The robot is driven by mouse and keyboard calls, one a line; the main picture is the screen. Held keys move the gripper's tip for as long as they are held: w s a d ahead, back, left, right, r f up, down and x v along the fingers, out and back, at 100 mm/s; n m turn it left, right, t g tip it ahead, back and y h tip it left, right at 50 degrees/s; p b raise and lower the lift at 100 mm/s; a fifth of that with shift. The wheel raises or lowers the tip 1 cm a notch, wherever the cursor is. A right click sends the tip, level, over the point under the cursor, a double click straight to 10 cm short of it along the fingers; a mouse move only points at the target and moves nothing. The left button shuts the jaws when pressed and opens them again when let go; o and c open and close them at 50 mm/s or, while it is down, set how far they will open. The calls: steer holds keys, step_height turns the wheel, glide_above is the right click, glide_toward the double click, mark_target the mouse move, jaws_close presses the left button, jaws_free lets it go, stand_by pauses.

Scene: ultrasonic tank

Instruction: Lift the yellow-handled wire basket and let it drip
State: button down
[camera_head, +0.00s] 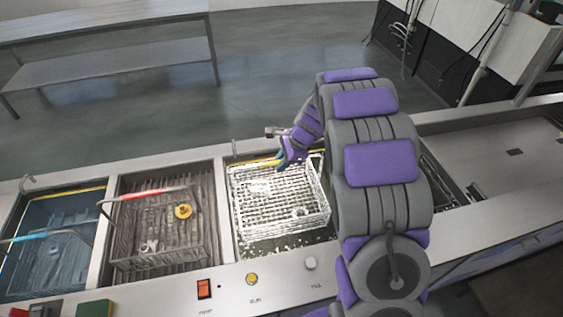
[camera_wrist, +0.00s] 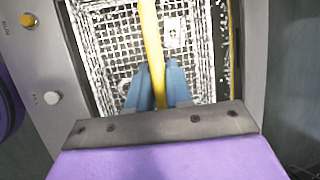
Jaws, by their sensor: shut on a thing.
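The white wire basket (camera_head: 281,203) with the yellow handle (camera_head: 256,163) is at the third tank from the left, level and shiny. White specks show on the dark tank surface by its front edge. I cannot tell how high it is above the tank floor. A small pale part lies inside it. My gripper (camera_head: 287,160) is shut on the yellow handle at the basket's far side. In the wrist view the blue fingers (camera_wrist: 154,88) close around the yellow handle (camera_wrist: 150,38), with the basket mesh (camera_wrist: 112,45) beyond them.
A red-handled basket (camera_head: 122,233) stands in the tank to the left, with a yellow round part (camera_head: 183,211). A blue-handled basket (camera_head: 43,262) is in the leftmost tank. A red switch (camera_head: 204,289) and knobs line the front panel. My arm covers the area to the right.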

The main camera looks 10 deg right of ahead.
steer(key=shift+d+r+p, duration=0.15)
steer(key=shift+r+p, duration=0.7)
steer(key=shift+r, duration=0.45)
steer(key=shift+r+p, duration=1.75)
steer(key=shift+r, duration=0.4)
stand_by(3.6)
